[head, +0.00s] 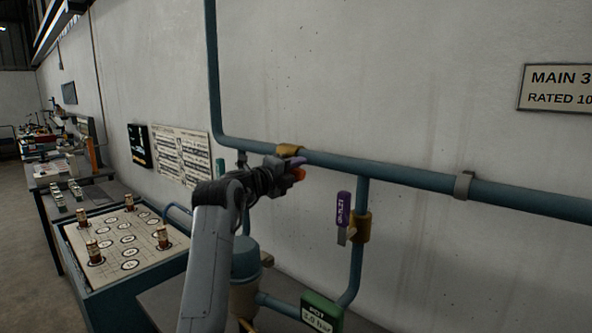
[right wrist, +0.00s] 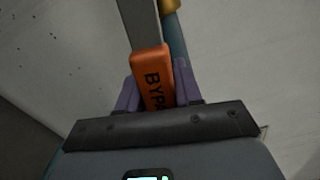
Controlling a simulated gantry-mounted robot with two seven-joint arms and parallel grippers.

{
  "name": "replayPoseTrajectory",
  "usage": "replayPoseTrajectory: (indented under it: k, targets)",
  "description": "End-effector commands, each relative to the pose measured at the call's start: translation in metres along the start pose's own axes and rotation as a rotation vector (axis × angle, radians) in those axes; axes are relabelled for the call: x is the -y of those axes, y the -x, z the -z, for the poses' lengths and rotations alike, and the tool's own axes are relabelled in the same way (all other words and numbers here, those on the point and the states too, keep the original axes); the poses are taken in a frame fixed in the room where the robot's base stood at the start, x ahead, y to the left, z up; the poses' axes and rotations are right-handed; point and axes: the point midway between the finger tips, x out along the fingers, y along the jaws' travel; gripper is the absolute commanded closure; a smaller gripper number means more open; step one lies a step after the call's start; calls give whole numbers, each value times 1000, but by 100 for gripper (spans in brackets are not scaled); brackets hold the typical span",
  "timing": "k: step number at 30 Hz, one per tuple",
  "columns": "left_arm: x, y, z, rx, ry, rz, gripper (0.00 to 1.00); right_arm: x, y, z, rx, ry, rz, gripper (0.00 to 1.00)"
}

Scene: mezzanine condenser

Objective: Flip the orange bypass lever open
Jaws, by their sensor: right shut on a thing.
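The orange bypass lever (right wrist: 151,68) carries black lettering, partly readable as "BYPA", in the right wrist view. It sits between the two purple fingers of my right gripper (right wrist: 158,95), which is shut on it. A grey metal arm runs from the lever's orange end towards the pipe. In the head view my right gripper (head: 298,170) is at the upper horizontal pipe, just right of a brass valve body (head: 289,151). Only a small orange bit of the lever (head: 299,174) shows there; the rest is hidden by the gripper. My left gripper is not in view.
A purple-handled lever (head: 343,209) hangs on a brass valve (head: 362,228) on the vertical pipe to the right. A green gauge box (head: 321,312) is below.

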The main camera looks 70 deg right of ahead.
Motion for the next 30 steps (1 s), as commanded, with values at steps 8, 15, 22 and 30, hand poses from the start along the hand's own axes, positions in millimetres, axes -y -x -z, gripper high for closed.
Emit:
replayPoseTrajectory:
  k: [8,15,22,30]
  targets:
    - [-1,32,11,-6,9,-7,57,19,0,-2,0,191,1,100]
    - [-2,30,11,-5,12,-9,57,18,0,-2,1,206,1,100]
    - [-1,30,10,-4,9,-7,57,18,0,-2,0,204,1,45]
    - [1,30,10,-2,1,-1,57,18,0,-2,1,203,0,45]
